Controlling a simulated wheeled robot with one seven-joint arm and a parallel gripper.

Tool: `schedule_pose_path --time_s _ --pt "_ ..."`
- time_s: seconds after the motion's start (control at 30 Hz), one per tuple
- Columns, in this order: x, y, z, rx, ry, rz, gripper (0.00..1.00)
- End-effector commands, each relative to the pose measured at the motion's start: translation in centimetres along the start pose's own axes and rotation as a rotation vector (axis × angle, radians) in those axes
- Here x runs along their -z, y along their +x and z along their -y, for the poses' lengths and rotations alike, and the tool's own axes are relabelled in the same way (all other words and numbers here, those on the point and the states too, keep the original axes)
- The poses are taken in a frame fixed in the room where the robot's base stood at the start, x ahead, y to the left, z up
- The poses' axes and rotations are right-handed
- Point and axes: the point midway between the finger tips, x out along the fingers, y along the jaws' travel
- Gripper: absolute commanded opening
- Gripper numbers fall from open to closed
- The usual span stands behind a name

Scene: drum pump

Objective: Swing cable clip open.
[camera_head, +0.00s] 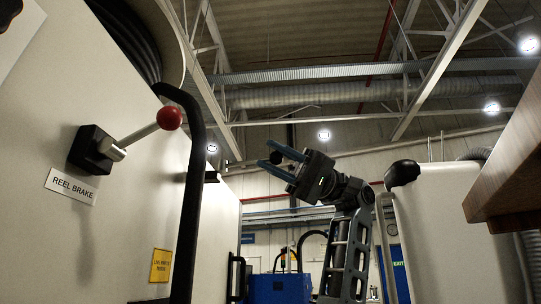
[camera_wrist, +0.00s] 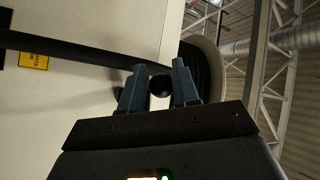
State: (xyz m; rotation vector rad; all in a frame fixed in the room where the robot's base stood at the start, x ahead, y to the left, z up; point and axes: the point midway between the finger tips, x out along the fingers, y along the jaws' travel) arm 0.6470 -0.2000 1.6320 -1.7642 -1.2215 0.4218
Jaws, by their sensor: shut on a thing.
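My gripper (camera_head: 265,154) is raised in the middle of the head view, its two blue-grey fingers pointing left. They are shut on a small black round knob (camera_head: 276,157). In the wrist view, the knob (camera_wrist: 160,85) sits between the two fingers, near their tips. What the knob is fixed to is hidden or too dark to tell, so I cannot confirm that it belongs to the cable clip. No other part shows clearly as the clip, and whether it is open or closed cannot be told.
A pale cabinet on the left bears a red-ball brake lever (camera_head: 168,118) and a "REEL BRAKE" label (camera_head: 72,186). A black handrail (camera_head: 190,200) stands in front. Black coiled cable (camera_wrist: 206,68) lies beyond the fingers. A wooden top (camera_head: 510,165) juts in at right.

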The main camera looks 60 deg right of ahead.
Motion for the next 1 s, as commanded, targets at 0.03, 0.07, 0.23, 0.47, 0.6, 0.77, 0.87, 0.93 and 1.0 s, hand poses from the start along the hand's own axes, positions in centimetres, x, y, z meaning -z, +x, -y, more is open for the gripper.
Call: schedule_pose_path --time_s 0.03,0.07,0.23,0.47,0.6,0.77,0.87,0.93,1.0 --pt "0.63 -0.40 0.20 0.006 -0.001 -0.018 0.00" --pt "0.71 -0.48 0.19 0.006 -0.002 -0.018 0.00" --pt "1.00 -0.79 0.15 0.006 -0.003 -0.017 0.00" --pt "1.16 -0.95 0.14 0.007 -0.002 -0.018 0.00" --pt "1.17 -0.98 0.15 0.007 -0.002 -0.018 0.00" --pt "1.17 -1.01 0.16 0.007 -0.002 -0.019 0.32" --pt "1.14 -1.00 0.14 0.007 -0.002 -0.018 0.41" --pt "1.11 -0.98 0.12 0.007 -0.001 -0.017 0.48" --pt "1.05 -0.94 0.08 0.006 -0.001 -0.015 0.50"
